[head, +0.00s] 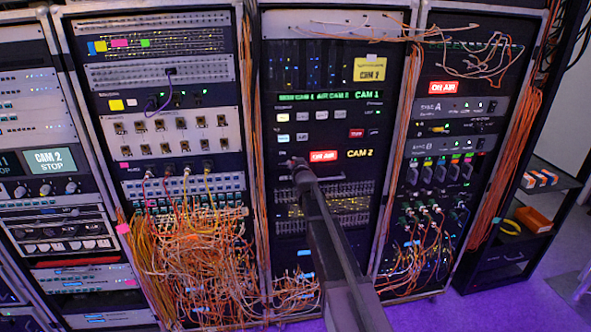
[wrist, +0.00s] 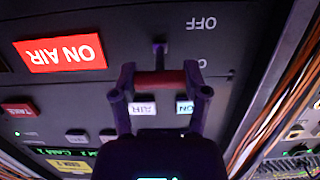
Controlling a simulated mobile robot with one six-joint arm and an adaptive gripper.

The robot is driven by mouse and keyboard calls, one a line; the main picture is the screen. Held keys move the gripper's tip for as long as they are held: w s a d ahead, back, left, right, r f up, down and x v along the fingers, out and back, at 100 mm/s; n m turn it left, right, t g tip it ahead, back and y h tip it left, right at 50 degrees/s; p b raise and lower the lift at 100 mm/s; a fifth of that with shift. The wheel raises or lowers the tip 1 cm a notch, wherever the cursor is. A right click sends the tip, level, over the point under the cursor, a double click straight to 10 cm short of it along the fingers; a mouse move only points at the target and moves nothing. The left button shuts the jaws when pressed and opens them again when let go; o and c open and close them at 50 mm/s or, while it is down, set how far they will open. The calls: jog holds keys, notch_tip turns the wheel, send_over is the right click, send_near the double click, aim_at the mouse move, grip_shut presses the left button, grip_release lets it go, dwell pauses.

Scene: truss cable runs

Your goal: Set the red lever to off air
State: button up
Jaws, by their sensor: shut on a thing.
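The red lever (wrist: 158,78) shows in the wrist view as a dark red bar between the two fingers of my gripper (wrist: 160,88). The fingers touch it from both sides, so my gripper is shut on it. A small dark post (wrist: 160,47) stands just beyond the bar on the dark panel. A label reading OFF (wrist: 201,23) shows upside down beyond the lever, to the right. A red ON AIR sign (wrist: 60,53) is lit to the left. In the head view my gripper (head: 296,164) is at the middle rack's panel, left of the lit ON AIR sign (head: 323,156); the lever is hidden there.
Lit buttons (wrist: 142,108) sit close by my gripper on the panel. Orange cable bundles (head: 396,150) hang along the rack's right edge, and tangled cables (head: 205,245) fill the rack to the left. A dark shelf (head: 520,235) stands at the right.

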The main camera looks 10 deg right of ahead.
jog(key=shift+w+f+t+b, duration=0.1)
jog(key=shift+f+t+b, duration=0.7)
jog(key=shift+b, duration=1.15)
jog(key=shift+w+f+t+b, duration=0.1)
jog(key=shift+f+t+b, duration=0.35)
jog(key=shift+t+b, duration=1.05)
jog(key=b, duration=0.3)
jog(key=shift+f+t, duration=0.1)
jog(key=shift+t, duration=0.3)
jog(key=shift+b, duration=0.4)
jog(key=o, duration=1.2)
jog(key=shift+c, duration=0.2)
jog(key=shift+r+p, duration=0.25)
jog(key=shift+p, duration=0.3)
